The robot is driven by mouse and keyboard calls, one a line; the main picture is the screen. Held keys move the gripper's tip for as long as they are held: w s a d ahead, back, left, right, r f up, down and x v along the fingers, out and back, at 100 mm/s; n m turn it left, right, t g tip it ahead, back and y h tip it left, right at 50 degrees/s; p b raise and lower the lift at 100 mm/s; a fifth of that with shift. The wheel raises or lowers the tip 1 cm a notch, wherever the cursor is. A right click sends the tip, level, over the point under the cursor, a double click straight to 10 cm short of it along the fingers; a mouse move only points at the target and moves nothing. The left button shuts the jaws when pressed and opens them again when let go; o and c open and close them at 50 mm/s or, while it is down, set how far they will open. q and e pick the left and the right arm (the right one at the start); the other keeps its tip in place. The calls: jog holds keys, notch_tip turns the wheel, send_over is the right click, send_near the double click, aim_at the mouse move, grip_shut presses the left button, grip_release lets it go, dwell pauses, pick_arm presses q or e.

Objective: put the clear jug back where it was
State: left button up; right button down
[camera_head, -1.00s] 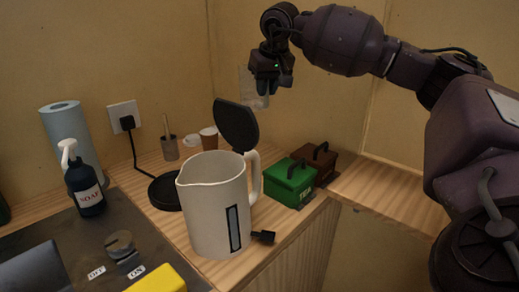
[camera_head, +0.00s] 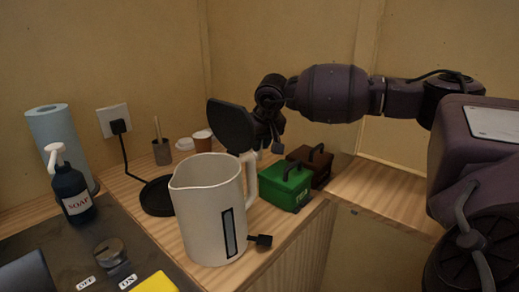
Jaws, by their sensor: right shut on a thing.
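My right gripper (camera_head: 268,138) is low behind the raised black lid of the white kettle, near the back of the counter. It is shut on the clear jug, which the kettle and its lid hide almost entirely now; I cannot tell whether the jug touches the counter. My left gripper is not in view.
The white kettle (camera_head: 208,213) stands at the front with its lid (camera_head: 231,124) up. A green box (camera_head: 286,188) and a brown box (camera_head: 312,166) are close to its right. Cups (camera_head: 202,141), a black round base (camera_head: 157,196) and a soap bottle (camera_head: 70,190) are left.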

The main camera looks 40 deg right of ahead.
jog(key=shift+f, duration=0.85)
jog(key=shift+f, duration=0.15)
jog(key=c, duration=1.1)
grip_release()
jog(key=shift+s+r, duration=0.1)
jog(key=shift+r, duration=0.4)
jog(key=p+v, duration=0.2)
jog(key=v, duration=0.9)
jog(key=shift+r, duration=0.15)
